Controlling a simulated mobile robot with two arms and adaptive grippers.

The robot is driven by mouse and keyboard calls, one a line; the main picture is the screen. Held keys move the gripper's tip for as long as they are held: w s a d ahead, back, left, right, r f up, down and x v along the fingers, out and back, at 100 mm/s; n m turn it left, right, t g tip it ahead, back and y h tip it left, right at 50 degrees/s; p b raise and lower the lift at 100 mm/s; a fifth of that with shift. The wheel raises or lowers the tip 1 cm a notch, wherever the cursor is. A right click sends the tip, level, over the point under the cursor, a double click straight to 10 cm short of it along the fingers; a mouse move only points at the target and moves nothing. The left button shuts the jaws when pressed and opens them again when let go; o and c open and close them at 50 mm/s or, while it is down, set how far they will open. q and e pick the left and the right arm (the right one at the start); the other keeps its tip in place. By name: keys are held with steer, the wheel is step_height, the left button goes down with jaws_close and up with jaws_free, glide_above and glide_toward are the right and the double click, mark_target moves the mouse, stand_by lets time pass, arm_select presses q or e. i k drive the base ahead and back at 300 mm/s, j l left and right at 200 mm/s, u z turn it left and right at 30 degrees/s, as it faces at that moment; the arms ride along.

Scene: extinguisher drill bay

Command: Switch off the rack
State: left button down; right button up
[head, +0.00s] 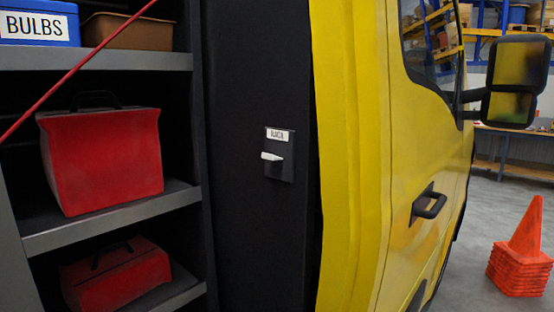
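A small dark switch box (279,172) is mounted on the black panel left of the yellow vehicle body. A white label (277,135) on its top reads something like "RACK", though the letters are small. A pale lever (271,157) sticks out of the box and points left, roughly level. Neither of my grippers shows in the head view.
Left of the panel are grey shelves (110,221) with red bags (105,160) and a blue "BULBS" bin (40,22). A red line crosses the shelves diagonally. A yellow door with a black handle (429,205) is right; orange cones (521,250) stand on the floor.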

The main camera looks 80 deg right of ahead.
mark_target(268, 156)
steer(key=z, duration=2.5)
